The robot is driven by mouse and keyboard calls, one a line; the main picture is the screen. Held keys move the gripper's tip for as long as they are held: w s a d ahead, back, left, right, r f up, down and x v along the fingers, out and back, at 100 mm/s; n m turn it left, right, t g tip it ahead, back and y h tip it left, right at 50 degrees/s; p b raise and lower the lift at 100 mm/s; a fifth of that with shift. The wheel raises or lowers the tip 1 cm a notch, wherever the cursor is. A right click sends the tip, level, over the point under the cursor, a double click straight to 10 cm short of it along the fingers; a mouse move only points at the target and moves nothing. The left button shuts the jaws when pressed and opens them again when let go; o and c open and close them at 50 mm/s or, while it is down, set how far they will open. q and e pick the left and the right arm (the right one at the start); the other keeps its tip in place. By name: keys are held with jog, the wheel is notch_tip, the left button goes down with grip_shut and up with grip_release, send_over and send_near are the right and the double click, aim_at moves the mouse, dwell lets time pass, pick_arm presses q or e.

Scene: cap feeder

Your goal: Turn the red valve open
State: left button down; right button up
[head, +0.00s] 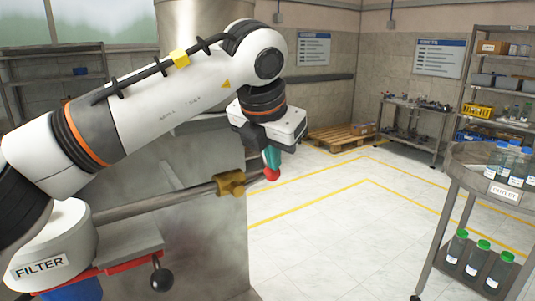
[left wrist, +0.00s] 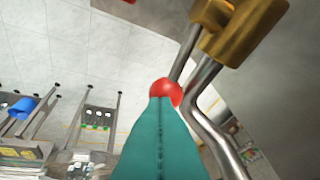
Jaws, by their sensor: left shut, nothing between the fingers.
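The red ball (head: 271,174) is a small round knob beside the brass valve body (head: 230,183), which sits on a grey metal pipe. In the left wrist view the red ball (left wrist: 166,91) shows just beyond my fingertips, with the brass body (left wrist: 240,28) up and to the right. My left gripper (head: 271,160) has teal fingers, shut and empty, pointing down right above the red ball. The closed fingers also show in the left wrist view (left wrist: 159,104) and cover part of the ball. I cannot tell whether they touch it. My right gripper is not in view.
A large grey tank (head: 190,235) stands behind the pipe. At lower left is a unit labelled FILTER (head: 40,267) with a red bar and black knob (head: 161,280). The floor between is clear.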

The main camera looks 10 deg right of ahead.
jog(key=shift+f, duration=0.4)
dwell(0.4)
